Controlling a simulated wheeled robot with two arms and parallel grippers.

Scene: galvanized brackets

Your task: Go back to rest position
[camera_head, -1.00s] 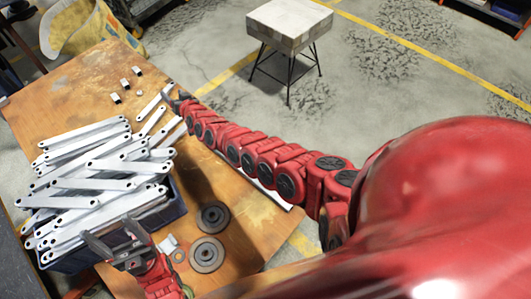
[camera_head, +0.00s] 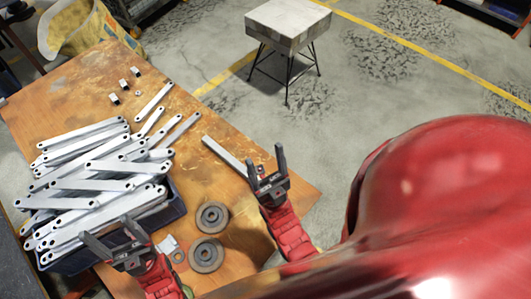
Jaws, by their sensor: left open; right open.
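My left gripper (camera_head: 112,245) is open and empty. It is at the lower left, in front of the near edge of the bracket pile, with its fingers pointing up and left. My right gripper (camera_head: 266,164) is open and empty over the right part of the wooden table, with its fingers pointing up. The galvanized brackets (camera_head: 93,185) are long pale bars with holed ends, heaped in a dark blue bin (camera_head: 176,208). A single bar (camera_head: 226,156) lies on the table just left of my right gripper, its near end close to the fingers.
The wooden table (camera_head: 60,105) carries two dark discs (camera_head: 207,255), a small metal plate (camera_head: 168,245) and several small metal pieces (camera_head: 124,84). A stool (camera_head: 288,25) and a yellow bin (camera_head: 80,27) stand on the floor beyond. The table's far left is clear.

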